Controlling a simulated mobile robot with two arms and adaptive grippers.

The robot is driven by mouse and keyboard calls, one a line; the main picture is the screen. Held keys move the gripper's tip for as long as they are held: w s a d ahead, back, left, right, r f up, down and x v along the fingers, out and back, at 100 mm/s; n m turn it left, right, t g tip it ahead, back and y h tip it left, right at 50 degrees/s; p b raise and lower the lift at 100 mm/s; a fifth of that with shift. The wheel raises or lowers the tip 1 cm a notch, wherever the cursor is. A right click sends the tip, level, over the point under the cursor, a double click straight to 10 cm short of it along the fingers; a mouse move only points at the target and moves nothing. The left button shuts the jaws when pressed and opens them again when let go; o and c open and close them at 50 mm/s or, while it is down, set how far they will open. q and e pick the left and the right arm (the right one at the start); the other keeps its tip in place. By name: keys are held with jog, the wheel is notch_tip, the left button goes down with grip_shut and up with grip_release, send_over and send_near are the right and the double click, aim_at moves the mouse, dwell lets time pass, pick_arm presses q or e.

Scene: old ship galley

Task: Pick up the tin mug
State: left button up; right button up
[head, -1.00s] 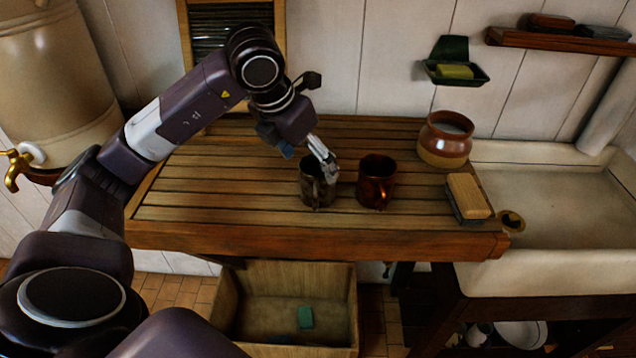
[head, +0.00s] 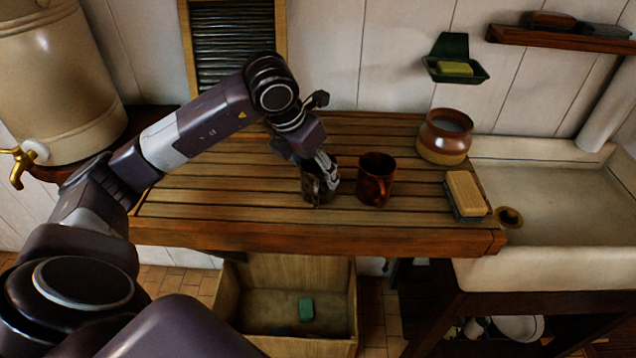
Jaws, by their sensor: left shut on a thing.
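The tin mug (head: 313,190) is dark grey and stands upright on the slatted wooden draining board, left of a copper-coloured mug. My left gripper (head: 328,174) reaches down over it and is shut on it at its right side and rim. The fingers and wrist hide part of the mug's rim and back. I cannot make out a gap between the mug and the board. My right gripper is not in view.
The copper mug (head: 375,180) stands close on the right. Beyond it are a brown-and-tan pot (head: 445,137) and a scrubbing brush (head: 466,193). A stone sink (head: 560,200) lies right. The draining board (head: 215,212) is clear on the left. A wooden crate (head: 228,303) stands below.

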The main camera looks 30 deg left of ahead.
pick_arm(q)
jog(key=shift+r, duration=0.15)
jog(key=shift+c, duration=0.3)
jog(key=shift+w+r, duration=0.1)
jog(key=shift+r, duration=0.4)
notch_tip(320, 180, up, 19)
jog(key=shift+f, duration=0.15)
dwell(0.9)
